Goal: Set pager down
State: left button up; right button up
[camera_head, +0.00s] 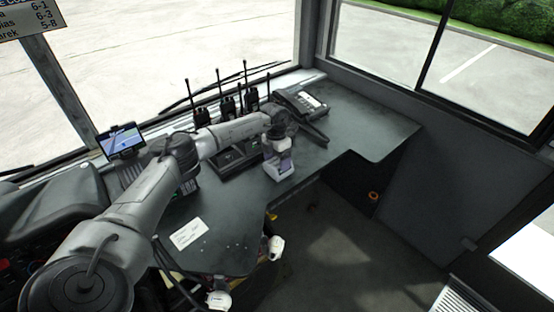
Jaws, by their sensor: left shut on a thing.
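My left arm reaches in from the lower left across the dark desk (228,240). My left gripper (281,169) points down over the desk's front part, near its inner edge. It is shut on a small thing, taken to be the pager. The fingers hide most of it, and only a small bluish-dark patch shows between them. I cannot tell whether it touches the desk top. My right gripper is not in view.
Several black radios with antennas (228,107) stand along the back under the windscreen. A desk phone (299,101) is to their right. A dark tray-like unit (238,158) lies left of the gripper. A white card (189,233) lies nearer. The desk's right part (372,128) is clear.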

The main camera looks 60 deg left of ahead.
pick_arm(q)
jog(key=o, duration=1)
notch_tip(320, 180, up, 12)
jog(key=a, duration=0.2)
jog(key=shift+w+b, duration=0.4)
jog(key=shift+w, duration=0.05)
